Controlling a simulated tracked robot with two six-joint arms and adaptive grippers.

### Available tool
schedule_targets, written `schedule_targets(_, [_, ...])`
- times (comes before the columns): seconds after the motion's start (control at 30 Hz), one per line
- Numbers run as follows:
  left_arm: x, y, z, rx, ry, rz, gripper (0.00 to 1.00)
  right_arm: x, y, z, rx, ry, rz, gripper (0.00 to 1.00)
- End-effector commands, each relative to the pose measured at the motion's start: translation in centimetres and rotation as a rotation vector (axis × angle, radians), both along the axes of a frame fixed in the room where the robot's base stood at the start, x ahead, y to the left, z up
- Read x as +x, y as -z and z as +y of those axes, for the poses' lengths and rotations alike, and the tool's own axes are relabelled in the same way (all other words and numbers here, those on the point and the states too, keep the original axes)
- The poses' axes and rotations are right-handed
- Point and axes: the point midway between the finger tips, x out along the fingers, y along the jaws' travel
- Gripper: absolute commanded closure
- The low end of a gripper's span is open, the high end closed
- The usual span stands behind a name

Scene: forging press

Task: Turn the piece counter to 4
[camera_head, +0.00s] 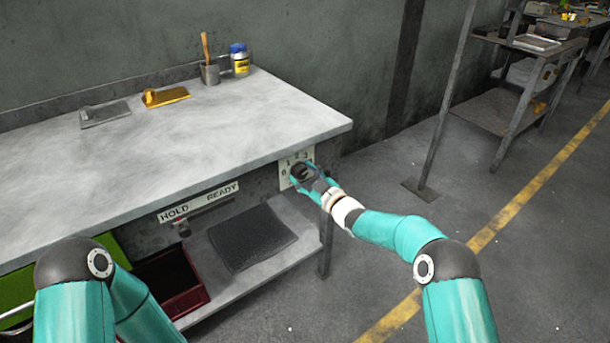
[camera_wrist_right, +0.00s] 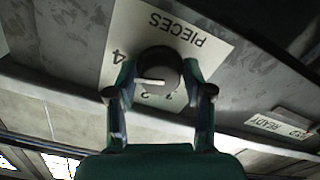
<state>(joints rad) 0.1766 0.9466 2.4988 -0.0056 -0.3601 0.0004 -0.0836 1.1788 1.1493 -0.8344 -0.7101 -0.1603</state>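The piece counter is a white plate (camera_head: 308,154) marked PIECES with a round dark knob (camera_head: 301,170), at the right end of the bench front. In the right wrist view the plate (camera_wrist_right: 180,28) appears upside down, and the knob (camera_wrist_right: 160,66) has a white pointer stripe. The stripe points left, a little below the 4 in that view. The 2 and 1 show below the knob; a finger seems to cover the 3. My right gripper (camera_wrist_right: 159,66) has its fingers on both sides of the knob, seemingly closed on it. My left gripper is out of view.
A HOLD/READY label (camera_head: 199,202) with a lever is left of the counter. Below are a shelf with a black mat (camera_head: 251,237) and a red bin (camera_head: 178,285). The bench top (camera_head: 220,130) overhangs the counter. Open floor (camera_head: 390,180) lies to the right.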

Motion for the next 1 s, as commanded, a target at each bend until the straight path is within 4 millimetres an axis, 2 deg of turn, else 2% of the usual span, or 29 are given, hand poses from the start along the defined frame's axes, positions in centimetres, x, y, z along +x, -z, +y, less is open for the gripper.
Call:
schedule_targets(0.03, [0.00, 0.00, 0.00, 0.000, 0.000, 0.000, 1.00, 0.00, -0.01, 0.00, 0.000, 0.000, 0.000, 0.77])
schedule_targets(0.1, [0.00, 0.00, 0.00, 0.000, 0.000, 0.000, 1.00, 0.00, -0.01, 0.00, 0.000, 0.000, 0.000, 0.85])
schedule_targets(0.23, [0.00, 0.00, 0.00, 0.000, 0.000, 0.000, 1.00, 0.00, -0.07, 0.05, 0.000, 0.000, -0.001, 0.92])
schedule_targets(0.43, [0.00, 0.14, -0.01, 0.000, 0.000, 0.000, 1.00, 0.03, -0.14, 0.11, 0.008, -0.001, 0.001, 0.92])
schedule_targets(0.63, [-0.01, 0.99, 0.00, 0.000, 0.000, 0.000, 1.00, 0.06, -0.20, 0.16, 0.091, -0.001, 0.057, 0.92])
schedule_targets(0.9, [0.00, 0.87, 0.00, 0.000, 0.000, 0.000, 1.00, 0.07, -0.52, 0.21, 0.104, -0.001, 0.063, 0.92])
schedule_targets(0.93, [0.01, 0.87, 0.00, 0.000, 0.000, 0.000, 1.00, 0.06, -0.53, 0.22, 0.104, -0.001, 0.063, 0.55])
schedule_targets(1.0, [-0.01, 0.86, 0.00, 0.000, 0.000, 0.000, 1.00, 0.06, -0.56, 0.22, 0.104, -0.001, 0.063, 0.44])
